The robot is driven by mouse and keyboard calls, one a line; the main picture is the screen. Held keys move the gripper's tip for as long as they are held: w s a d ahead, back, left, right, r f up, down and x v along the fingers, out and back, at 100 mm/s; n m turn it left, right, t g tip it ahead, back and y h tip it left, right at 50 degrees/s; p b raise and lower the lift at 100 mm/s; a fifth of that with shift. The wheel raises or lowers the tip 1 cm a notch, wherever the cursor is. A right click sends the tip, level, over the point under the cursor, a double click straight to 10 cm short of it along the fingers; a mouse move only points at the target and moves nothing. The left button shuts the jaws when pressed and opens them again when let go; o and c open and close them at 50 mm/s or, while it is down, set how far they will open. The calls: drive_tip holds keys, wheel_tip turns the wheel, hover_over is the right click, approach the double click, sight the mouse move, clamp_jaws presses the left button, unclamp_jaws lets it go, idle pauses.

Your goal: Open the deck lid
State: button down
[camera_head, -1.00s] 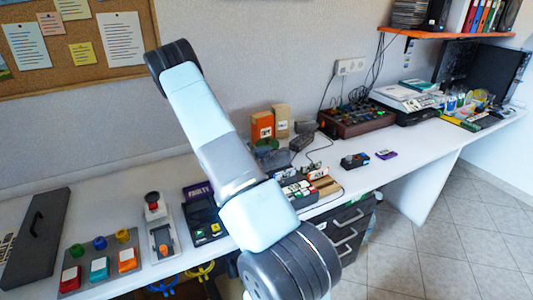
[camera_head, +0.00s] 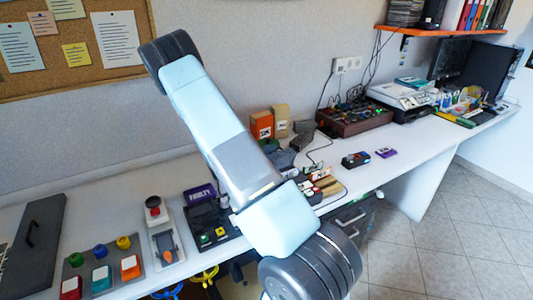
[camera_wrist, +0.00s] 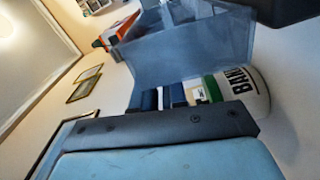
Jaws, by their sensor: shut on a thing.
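A flat dark grey panel (camera_head: 38,262) with a raised black handle (camera_head: 30,233) lies at the far left of the bench in the head view. It looks like a lid and appears flat, but I cannot tell for sure that it is the deck lid. No gripper is at its handle. My arm crosses the middle of the head view and hides what is behind it, including my gripper. The wrist view shows a light blue surface and a dark grey bar along the bottom, probably mine. I make out no fingertips there.
A red, teal and orange button box (camera_head: 100,275), a lever box (camera_head: 160,235) and a black unit (camera_head: 212,228) stand right of the panel. The bench's right part has free room.

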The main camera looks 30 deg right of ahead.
drive_tip(key=c, duration=1.2)
unclamp_jaws()
drive_tip(key=shift+f, duration=0.15)
drive_tip(key=shift+c, duration=0.2)
drive_tip(key=w+a, duration=0.1)
drive_tip(key=a, duration=1.2)
drive_tip(key=shift+a, duration=0.35)
drive_tip(key=s+a+r+m+g+y, duration=0.1)
drive_tip(key=s+a+r+y, duration=0.1)
drive_tip(key=s+r+y, duration=0.45)
drive_tip(key=s+a+r+g+y, duration=0.1)
drive_tip(key=s+r+y, duration=0.3)
drive_tip(key=s+r, duration=0.55)
drive_tip(key=s+a+r+n+t+y, duration=0.4)
drive_tip(key=s+a+r+t+y, duration=0.3)
drive_tip(key=s+a+r, duration=0.3)
drive_tip(key=s+r+t, duration=0.1)
drive_tip(key=s+r, duration=0.3)
drive_tip(key=r, duration=0.2)
drive_tip(key=shift+s+a+t, duration=0.15)
drive_tip(key=shift+a+t, duration=0.05)
drive_tip(key=shift+t, duration=0.2)
